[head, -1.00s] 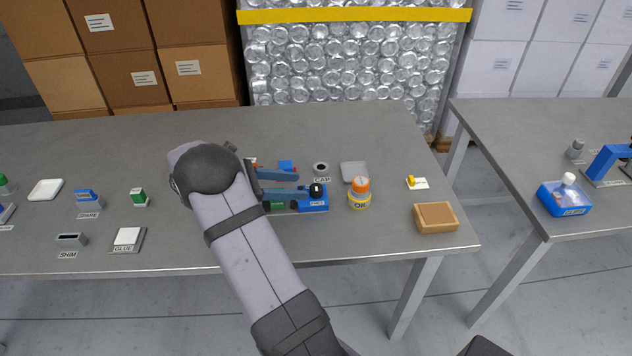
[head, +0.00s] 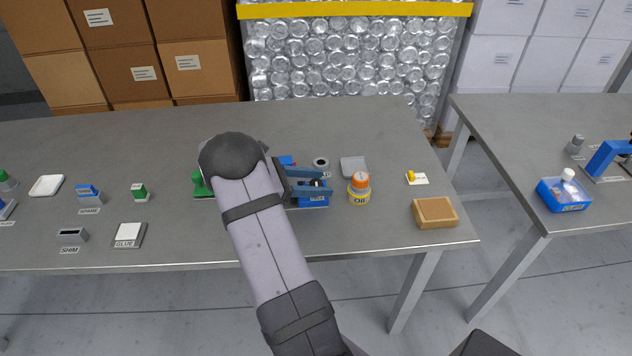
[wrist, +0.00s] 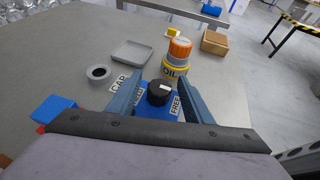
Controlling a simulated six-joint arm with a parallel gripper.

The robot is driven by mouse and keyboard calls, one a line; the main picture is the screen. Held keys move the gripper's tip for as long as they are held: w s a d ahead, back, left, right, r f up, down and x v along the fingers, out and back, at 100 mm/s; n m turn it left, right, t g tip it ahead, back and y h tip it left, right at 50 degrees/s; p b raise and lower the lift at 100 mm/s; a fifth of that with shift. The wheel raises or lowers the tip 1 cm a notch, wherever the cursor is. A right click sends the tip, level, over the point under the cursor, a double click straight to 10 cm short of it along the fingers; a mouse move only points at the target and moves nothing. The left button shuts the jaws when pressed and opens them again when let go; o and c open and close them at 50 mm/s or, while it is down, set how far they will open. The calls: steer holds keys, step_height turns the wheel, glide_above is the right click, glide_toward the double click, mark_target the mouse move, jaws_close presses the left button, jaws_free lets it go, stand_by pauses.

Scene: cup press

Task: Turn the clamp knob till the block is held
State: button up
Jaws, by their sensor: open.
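The clamp knob (wrist: 160,91) is black with a white mark and sits on a blue clamp body (wrist: 146,112) with a label reading FREE at its right. My gripper (wrist: 160,90) is open, with one finger on each side of the knob; I cannot tell whether either finger touches it. In the head view, my gripper (head: 326,182) reaches right over the blue clamp (head: 314,202), and my arm hides much of the fixture. A green part (head: 199,185) shows left of my wrist. I cannot tell where the block sits in the clamp.
A yellow OIL bottle with an orange cap (head: 359,188) stands close to the right of the clamp. A grey tray (head: 353,167) and a round grey CAP holder (head: 321,163) are behind. A wooden box (head: 435,212) is near the right edge.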

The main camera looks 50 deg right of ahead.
steer(key=c, duration=1.1)
steer(key=shift+o, duration=0.2)
steer(key=shift+m+g, duration=0.3)
steer(key=shift+m+g+y, duration=1.4)
steer(key=shift+m+g, duration=0.1)
steer(key=shift+m, duration=0.1)
steer(key=shift+f+m+g+y, duration=0.1)
steer(key=shift+m+g+y, duration=0.3)
steer(key=shift+m+y, duration=0.2)
steer(key=shift+m+g+y+b, duration=0.5)
steer(key=shift+m+y+b, duration=0.1)
steer(key=shift+m+b, duration=0.1)
steer(key=o, duration=1.1)
steer(key=shift+c, duration=0.2)
